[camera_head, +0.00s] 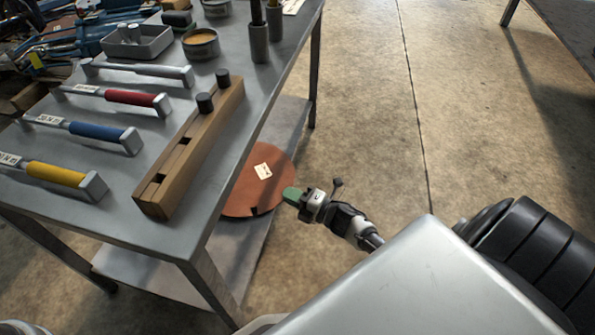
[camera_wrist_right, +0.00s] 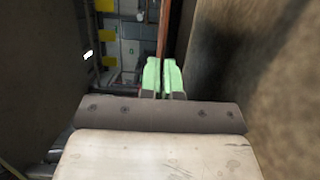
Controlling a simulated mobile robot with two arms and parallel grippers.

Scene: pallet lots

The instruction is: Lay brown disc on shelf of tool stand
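The brown disc (camera_head: 243,187) is a flat, round plate with a white label and a small notch in its rim. In the head view its near part shows past the table's right edge, over the lower shelf (camera_head: 240,240) of the tool stand (camera_head: 120,215); its far left part is hidden by the tabletop. I cannot tell whether it touches the shelf. My right gripper (camera_head: 292,195) has its green fingertips shut on the disc's right rim. In the right wrist view the fingertips (camera_wrist_right: 163,78) pinch the disc, seen edge-on (camera_wrist_right: 163,32). My left gripper is not in view.
A table leg (camera_head: 212,280) stands at the near corner of the stand. The concrete floor (camera_head: 370,110) to the right is clear.

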